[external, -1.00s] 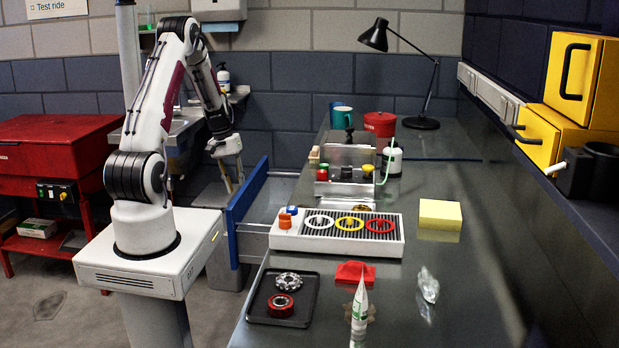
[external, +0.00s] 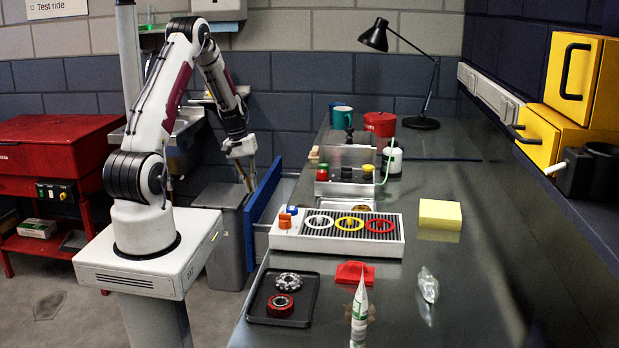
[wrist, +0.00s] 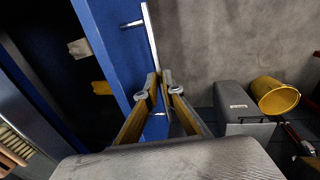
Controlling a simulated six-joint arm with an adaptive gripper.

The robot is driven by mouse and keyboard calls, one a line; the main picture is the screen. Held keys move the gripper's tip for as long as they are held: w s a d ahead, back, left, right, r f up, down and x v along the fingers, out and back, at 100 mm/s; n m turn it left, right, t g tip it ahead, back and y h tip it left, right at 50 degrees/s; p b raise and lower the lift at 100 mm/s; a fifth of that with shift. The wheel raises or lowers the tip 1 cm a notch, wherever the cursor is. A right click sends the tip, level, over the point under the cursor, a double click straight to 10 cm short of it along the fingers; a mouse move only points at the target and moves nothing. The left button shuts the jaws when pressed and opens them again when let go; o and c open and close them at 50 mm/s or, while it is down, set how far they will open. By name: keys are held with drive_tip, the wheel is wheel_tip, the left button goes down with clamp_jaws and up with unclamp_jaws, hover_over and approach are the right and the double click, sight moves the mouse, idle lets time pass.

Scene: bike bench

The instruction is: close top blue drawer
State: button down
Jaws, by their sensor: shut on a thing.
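The blue drawer (external: 263,213) stands partly pulled out from the left side of the bench, with its pale side wall (external: 284,190) showing behind the front. In the wrist view its blue front (wrist: 112,35) fills the upper left, with a slim pale handle bar (wrist: 149,35) standing off it. My gripper (external: 247,190) is on the outer side of the drawer front, towards its far end. In the wrist view the yellowish fingers (wrist: 158,80) are closed together on the handle bar. The exact contact is partly hidden between the fingertips.
A grey bin (external: 226,235) stands on the floor below my gripper. The bench (external: 400,290) holds a white tray with colored rings (external: 337,244) and a dark parts tray (external: 257,317) near the drawer side. A yellow bucket (wrist: 277,97) shows right in the wrist view.

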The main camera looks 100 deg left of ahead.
drive_tip(key=w, duration=1.2)
drive_tip(key=shift+w, duration=0.15)
drive_tip(key=shift+a, duration=0.1)
drive_tip(key=c, duration=2.2)
unclamp_jaws()
drive_tip(key=shift+o, duration=0.2)
drive_tip(key=shift+r, duration=0.1)
wheel_tip(320, 180, up, 12)
drive_tip(key=s, duration=0.2)
drive_tip(key=shift+s+f, duration=0.2)
